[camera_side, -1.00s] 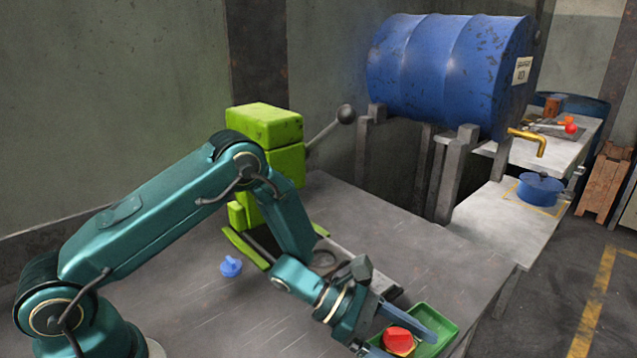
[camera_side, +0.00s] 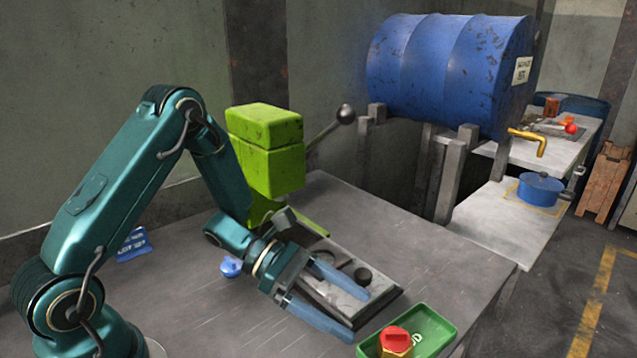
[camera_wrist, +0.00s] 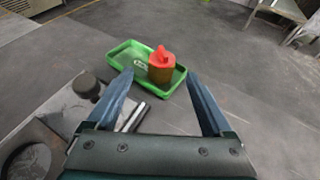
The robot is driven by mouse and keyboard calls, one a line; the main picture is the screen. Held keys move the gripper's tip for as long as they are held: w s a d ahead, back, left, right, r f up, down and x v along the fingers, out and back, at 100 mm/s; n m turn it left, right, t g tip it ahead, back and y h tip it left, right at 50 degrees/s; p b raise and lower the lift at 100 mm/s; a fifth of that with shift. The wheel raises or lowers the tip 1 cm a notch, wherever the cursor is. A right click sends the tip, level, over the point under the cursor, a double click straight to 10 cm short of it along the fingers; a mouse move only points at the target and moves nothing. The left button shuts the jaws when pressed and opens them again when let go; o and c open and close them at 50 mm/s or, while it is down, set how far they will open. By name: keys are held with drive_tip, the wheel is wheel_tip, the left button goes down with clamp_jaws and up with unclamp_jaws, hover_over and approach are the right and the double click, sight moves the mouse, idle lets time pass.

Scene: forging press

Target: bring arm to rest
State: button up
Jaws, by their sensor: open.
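My gripper (camera_side: 335,302) is open with nothing between its blue fingers. In the side view it hangs over the grey table in front of the green press (camera_side: 265,155), above a dark plate with round fittings (camera_side: 355,285). In the wrist view my gripper (camera_wrist: 165,105) points toward a green tray (camera_wrist: 122,58). A red-topped piece with an orange-brown lower part (camera_wrist: 161,66) sits in the tray. In the side view, the red-topped piece (camera_side: 396,341) and the green tray (camera_side: 432,328) are at the table's front right, apart from the fingers.
A small blue knobbed piece (camera_side: 230,267) is on the table left of my gripper. A blue sign (camera_side: 134,245) stands behind my arm. The press lever (camera_side: 330,130) sticks out to the right. A blue barrel (camera_side: 450,70) is at the back. The table's right part is clear.

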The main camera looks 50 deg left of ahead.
drive_tip(key=w+r+n+t+y, duration=0.2)
drive_tip(key=w+r+t, duration=0.3)
drive_tip(key=r, duration=0.7)
drive_tip(key=a+r+n+t+y, duration=0.4)
drive_tip(key=a+r+n+y, duration=0.35)
drive_tip(key=n, duration=0.75)
drive_tip(key=s+a+f+n+g+y, duration=0.15)
drive_tip(key=s+n, duration=0.25)
drive_tip(key=n, duration=0.4)
drive_tip(key=s+a+n+g+y, duration=0.1)
drive_tip(key=s+a+n+y, duration=0.2)
drive_tip(key=n, duration=0.6)
drive_tip(key=s+d+f+n+g+h, duration=0.1)
drive_tip(key=s+d+f+n+g, duration=0.1)
drive_tip(key=s+n, duration=0.4)
drive_tip(key=s+d+f+n+g+h, duration=0.1)
drive_tip(key=s+f+n+g, duration=0.3)
drive_tip(key=n, duration=0.4)
drive_tip(key=shift+s+d+f, duration=0.5)
drive_tip(key=shift+s+f, duration=0.05)
drive_tip(key=shift+s, duration=0.3)
